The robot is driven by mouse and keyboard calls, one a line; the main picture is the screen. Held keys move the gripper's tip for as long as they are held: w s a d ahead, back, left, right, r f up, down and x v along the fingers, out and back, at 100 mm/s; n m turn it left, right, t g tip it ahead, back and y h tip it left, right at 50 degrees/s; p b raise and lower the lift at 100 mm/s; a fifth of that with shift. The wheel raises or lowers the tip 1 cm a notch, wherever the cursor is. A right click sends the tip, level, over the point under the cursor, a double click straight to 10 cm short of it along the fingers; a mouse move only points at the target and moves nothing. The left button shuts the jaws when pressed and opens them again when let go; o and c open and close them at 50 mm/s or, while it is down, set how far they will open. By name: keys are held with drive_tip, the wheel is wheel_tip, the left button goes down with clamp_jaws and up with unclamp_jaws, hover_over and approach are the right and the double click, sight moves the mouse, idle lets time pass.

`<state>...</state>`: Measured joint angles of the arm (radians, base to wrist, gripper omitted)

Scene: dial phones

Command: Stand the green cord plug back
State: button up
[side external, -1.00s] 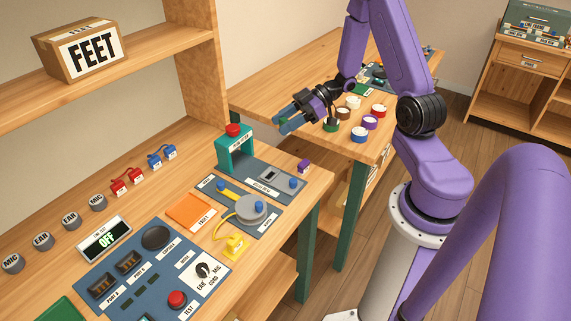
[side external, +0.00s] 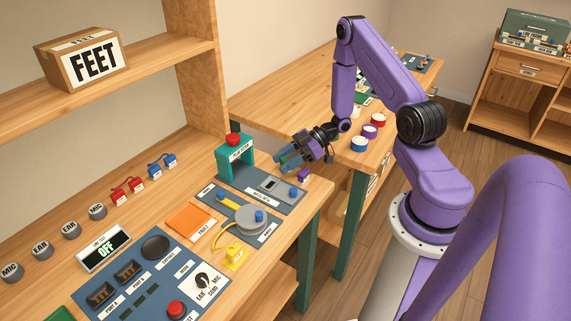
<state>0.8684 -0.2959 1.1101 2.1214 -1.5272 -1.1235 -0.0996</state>
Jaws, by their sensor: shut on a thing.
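My gripper (side external: 285,162) is in the side external view, above the right end of the workbench, just right of the teal stand with the red button. Its blue-grey fingers are closed around a small green thing, which looks like the green cord plug (side external: 291,158). The fingers hide most of it, so its tilt cannot be told.
The teal stand (side external: 223,160) is close left of my gripper. A grey dial with a yellow cord (side external: 250,217), an orange pad (side external: 188,221) and a blue control panel (side external: 150,275) lie on the bench. Red and blue plugs (side external: 162,163) stand at the back. Coloured spools (side external: 359,145) are on the table behind.

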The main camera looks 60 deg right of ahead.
drive_tip(key=shift+f, duration=0.6)
drive_tip(key=shift+f, duration=0.1)
drive_tip(key=o, duration=1.1)
drive_tip(key=shift+o, duration=0.2)
